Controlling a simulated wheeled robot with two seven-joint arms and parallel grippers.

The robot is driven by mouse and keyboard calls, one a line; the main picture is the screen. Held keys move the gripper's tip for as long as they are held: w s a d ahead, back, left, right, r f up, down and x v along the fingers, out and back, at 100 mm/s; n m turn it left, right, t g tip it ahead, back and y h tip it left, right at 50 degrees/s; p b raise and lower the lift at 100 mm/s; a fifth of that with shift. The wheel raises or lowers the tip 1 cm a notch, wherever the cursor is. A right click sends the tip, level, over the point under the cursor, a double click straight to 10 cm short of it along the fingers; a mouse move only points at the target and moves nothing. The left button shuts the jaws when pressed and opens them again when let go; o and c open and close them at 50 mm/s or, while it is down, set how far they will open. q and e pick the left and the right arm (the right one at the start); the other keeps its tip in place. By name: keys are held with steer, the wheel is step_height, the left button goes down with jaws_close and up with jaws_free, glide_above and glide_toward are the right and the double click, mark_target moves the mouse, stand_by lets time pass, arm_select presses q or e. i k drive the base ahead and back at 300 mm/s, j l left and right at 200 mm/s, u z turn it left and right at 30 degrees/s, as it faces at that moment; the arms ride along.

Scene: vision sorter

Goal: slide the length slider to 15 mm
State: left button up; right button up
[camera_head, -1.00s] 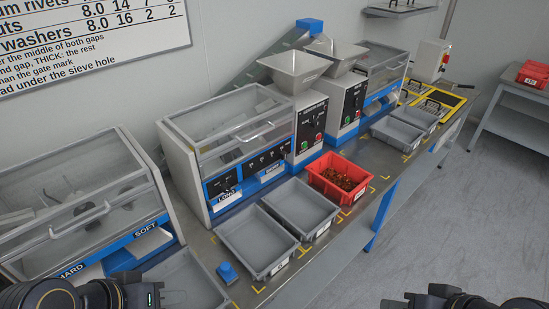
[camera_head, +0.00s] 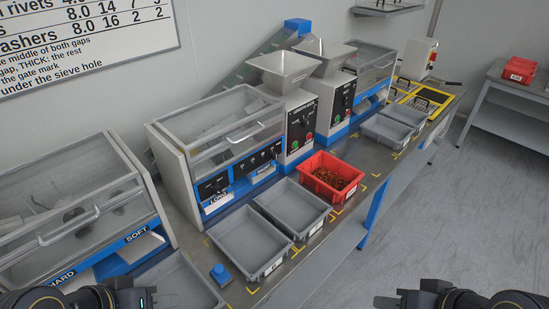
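The length sorter (camera_head: 222,140) is a grey cabinet with a clear lid and a blue front panel, left of centre. Its black control strip (camera_head: 240,172) carries several small sliders and marks, too small to read. Labels under it read "LONG" (camera_head: 218,200) and, less clearly, another word at the right. My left gripper (camera_head: 140,300) is at the bottom left edge, mostly cut off. My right gripper (camera_head: 385,302) is at the bottom right, also mostly cut off. Both are well apart from the control strip, and their fingers are not clearly shown.
Grey trays (camera_head: 249,241) (camera_head: 291,209) and a red bin (camera_head: 331,177) of small parts stand before the machines. A blue button block (camera_head: 221,273) sits on the bench's front. A HARD/SOFT machine (camera_head: 80,210) is at left. Floor at right is clear.

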mark_target(273, 156)
steer(key=i+l, duration=0.3)
steer(key=l, duration=0.15)
steer(key=i+l+z, duration=0.1)
steer(key=i+l, duration=0.15)
steer(key=l, duration=0.25)
steer(key=i+l, duration=0.3)
steer(key=l, duration=0.15)
steer(key=z, duration=0.05)
